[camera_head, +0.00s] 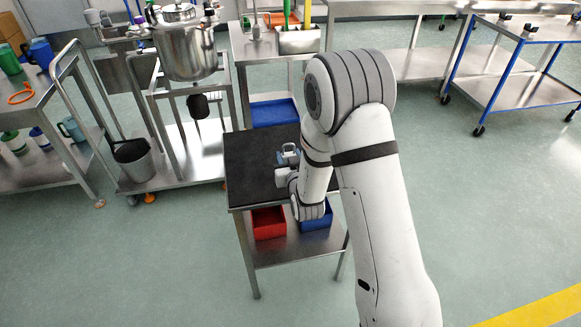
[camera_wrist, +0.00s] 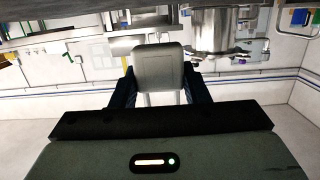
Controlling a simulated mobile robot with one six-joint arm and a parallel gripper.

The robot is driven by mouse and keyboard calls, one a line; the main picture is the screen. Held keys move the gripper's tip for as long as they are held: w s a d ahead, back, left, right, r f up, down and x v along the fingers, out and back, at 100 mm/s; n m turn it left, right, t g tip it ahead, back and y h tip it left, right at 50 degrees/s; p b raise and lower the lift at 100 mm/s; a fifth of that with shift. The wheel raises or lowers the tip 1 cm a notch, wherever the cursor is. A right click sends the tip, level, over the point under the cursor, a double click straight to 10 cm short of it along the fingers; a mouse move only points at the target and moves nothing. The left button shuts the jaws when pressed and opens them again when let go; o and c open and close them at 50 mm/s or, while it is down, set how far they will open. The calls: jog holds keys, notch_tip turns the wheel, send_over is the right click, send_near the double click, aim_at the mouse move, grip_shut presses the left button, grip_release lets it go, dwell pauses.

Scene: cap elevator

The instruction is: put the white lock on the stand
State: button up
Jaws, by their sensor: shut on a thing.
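The white lock shows as a pale grey-white block (camera_wrist: 160,68) in the wrist view. My gripper (camera_wrist: 160,80) is shut on it, with a dark finger on each side. In the head view my gripper (camera_head: 287,160) is small and partly hidden by my arm, low over the black tabletop or close to it; the lock shows there as a light piece (camera_head: 288,147) at its tip. The stand appears to be the small metal table with a black top (camera_head: 252,165). Whether the lock touches the top cannot be told.
A red bin (camera_head: 268,222) and a blue bin (camera_head: 316,220) sit on the lower shelf. A blue tray (camera_head: 274,112) lies behind. A cart with a steel pot (camera_head: 187,50) stands at the left back. The black top's left part is bare.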

jog(key=shift+f, duration=2.25)
jog(key=shift+f+b, duration=0.2)
jog(key=shift+b, duration=0.1)
jog(key=o, duration=1)
jog(key=shift+r, duration=0.1)
jog(key=shift+r+p, duration=0.15)
jog(key=shift+p, duration=0.15)
